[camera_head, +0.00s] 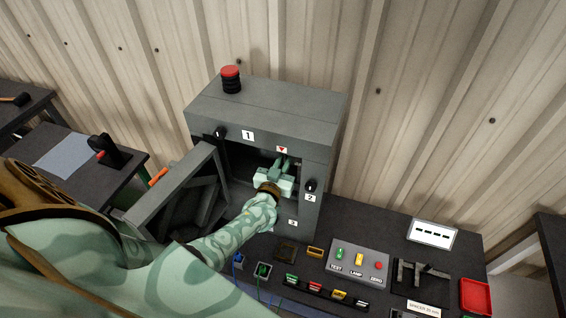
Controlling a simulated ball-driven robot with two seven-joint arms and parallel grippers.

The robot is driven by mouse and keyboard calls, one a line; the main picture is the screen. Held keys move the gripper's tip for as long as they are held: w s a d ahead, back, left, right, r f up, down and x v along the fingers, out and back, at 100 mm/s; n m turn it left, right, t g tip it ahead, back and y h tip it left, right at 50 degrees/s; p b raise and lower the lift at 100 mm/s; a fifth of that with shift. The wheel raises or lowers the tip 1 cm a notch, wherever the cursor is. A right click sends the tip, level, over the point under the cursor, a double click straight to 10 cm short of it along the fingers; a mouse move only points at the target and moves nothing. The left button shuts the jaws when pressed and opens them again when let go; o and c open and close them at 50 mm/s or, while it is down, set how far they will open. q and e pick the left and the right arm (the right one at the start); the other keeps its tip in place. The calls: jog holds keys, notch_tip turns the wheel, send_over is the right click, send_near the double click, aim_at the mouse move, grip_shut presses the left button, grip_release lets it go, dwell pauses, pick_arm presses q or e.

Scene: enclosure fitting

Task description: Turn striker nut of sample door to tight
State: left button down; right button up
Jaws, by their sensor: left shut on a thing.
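The sample door (175,195) stands swung open on the left side of the grey enclosure (265,105). My left arm reaches in front of the opening. My left gripper (280,165) is at the right side of the opening, just below a small red triangle label (282,149). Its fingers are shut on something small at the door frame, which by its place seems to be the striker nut. The fingers hide the nut, so its turn angle cannot be seen. My right gripper is not in view.
A red button (231,74) tops the enclosure. Black knobs sit by labels 1 and 2. A panel with test, lamp and zero buttons (358,262), a white display (432,234) and a red tray (475,296) lie on the bench to the right. The open door is close to my left arm.

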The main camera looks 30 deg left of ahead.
pick_arm(q)
jog(key=shift+f, duration=0.1)
jog(key=c, duration=1.5)
grip_release()
jog(key=p+v, duration=0.1)
jog(key=v, duration=1.5)
jog(key=shift+s+d, duration=0.15)
